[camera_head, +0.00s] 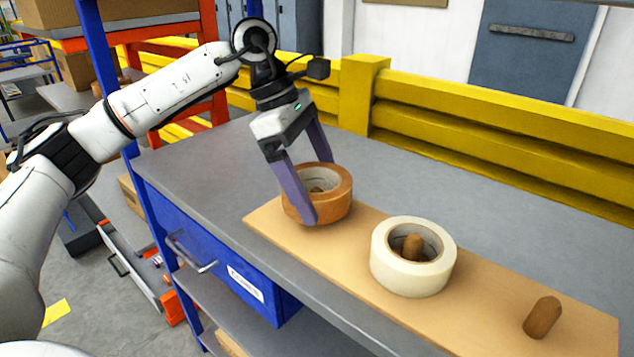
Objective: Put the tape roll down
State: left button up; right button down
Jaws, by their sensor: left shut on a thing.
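A brown tape roll (335,207) is at the left end of a wooden board (285,233) on the grey bench. My left gripper (312,192) is shut on the brown tape roll from above, one purple finger on its near side and the other at its far side. A wooden peg top (317,190) shows inside the roll's hole, so the roll is around that peg. I cannot tell whether the roll touches the board. A cream tape roll (408,277) lies around the middle peg (413,246). My right gripper is not in view.
A bare wooden peg (542,317) stands at the board's right end. The grey bench top (215,160) is clear to the left and behind. A yellow guard rail (480,130) runs behind the bench. A blue drawer (225,265) is under its front edge, and a blue post (155,220) stands at the left.

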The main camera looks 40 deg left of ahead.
pick_arm(q)
notch_tip(320, 180, down, 2)
jog(key=shift+f, duration=0.1)
jog(key=shift+a+f, duration=0.1)
jog(key=shift+f, duration=0.25)
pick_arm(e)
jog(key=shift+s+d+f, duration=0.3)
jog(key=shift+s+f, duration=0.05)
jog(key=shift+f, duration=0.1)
pick_arm(q)
jog(key=shift+b, duration=0.3)
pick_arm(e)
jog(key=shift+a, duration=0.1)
